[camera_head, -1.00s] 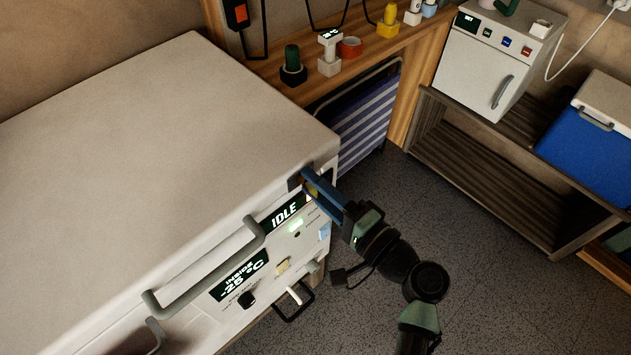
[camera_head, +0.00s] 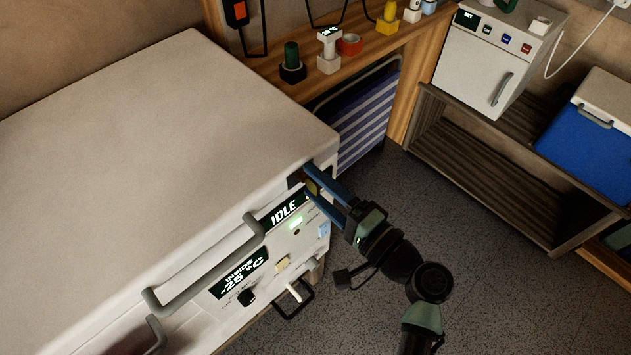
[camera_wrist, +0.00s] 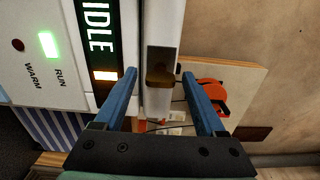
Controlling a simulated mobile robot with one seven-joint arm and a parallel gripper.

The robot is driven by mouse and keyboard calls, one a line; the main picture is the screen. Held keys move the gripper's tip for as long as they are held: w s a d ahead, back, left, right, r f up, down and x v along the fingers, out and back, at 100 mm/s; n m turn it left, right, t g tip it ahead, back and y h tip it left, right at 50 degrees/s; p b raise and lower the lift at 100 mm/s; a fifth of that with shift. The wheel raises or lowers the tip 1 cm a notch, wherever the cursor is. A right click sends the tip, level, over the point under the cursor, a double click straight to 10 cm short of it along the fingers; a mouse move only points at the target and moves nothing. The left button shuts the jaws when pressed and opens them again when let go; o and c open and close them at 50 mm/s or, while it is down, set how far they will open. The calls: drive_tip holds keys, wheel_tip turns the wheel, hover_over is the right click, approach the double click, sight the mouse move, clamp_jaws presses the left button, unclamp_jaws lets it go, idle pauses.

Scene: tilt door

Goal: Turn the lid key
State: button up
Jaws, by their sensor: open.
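The lid key is a small brass-coloured piece (camera_wrist: 159,76) at the lower end of a dark lock plate (camera_wrist: 163,58) on the chest freezer's corner. In the head view the key (camera_head: 312,187) shows partly between my blue fingers. The white freezer lid (camera_head: 160,110) is down. My gripper (camera_wrist: 159,75) is open, with one finger on each side of the key. A gap shows on both sides of the key in the wrist view. In the head view my gripper (camera_head: 308,181) reaches the freezer's right front corner from the right.
The freezer front has a grey handle (camera_head: 205,265), a display reading IDLE (camera_head: 284,213) and a temperature display (camera_head: 239,272). A wooden shelf (camera_head: 310,88) with small items stands behind. A white cabinet (camera_head: 490,70) and blue cooler (camera_head: 590,130) are at right. The floor (camera_head: 500,290) is clear.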

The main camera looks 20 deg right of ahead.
drive_tip(key=v, duration=1.2)
drive_tip(key=shift+s, duration=0.2)
drive_tip(key=shift+w+r, duration=0.1)
drive_tip(key=w+a+r+n+g+h, duration=0.1)
drive_tip(key=w+a+r+n, duration=0.3)
drive_tip(key=w+r, duration=0.55)
drive_tip(key=w+a+r+n+t+h, duration=0.1)
drive_tip(key=w+a+r+n+h, duration=0.2)
drive_tip(key=r, duration=0.4)
drive_tip(key=w+a+r+n+t, duration=0.25)
drive_tip(key=w+r, duration=0.25)
drive_tip(key=r, duration=0.3)
drive_tip(key=s+a+r+n+t+h, duration=0.1)
drive_tip(key=s+a+r+n+t, duration=0.2)
drive_tip(key=r, duration=0.6)
drive_tip(key=s+a+r+t, duration=0.25)
drive_tip(key=s+r, duration=0.25)
drive_tip(key=r, duration=0.4)
drive_tip(key=s+a+r+n+t+h, duration=0.15)
drive_tip(key=s+a+r, duration=0.25)
drive_tip(key=r, duration=0.5)
wheel_tip(320, 180, up, 14)
drive_tip(key=p, duration=1.4)
drive_tip(key=shift+w+d+r+t+p, duration=0.2)
drive_tip(key=shift+w+d+t+p, duration=0.1)
drive_tip(key=shift+t, duration=0.15)
drive_tip(key=shift+a, duration=0.1)
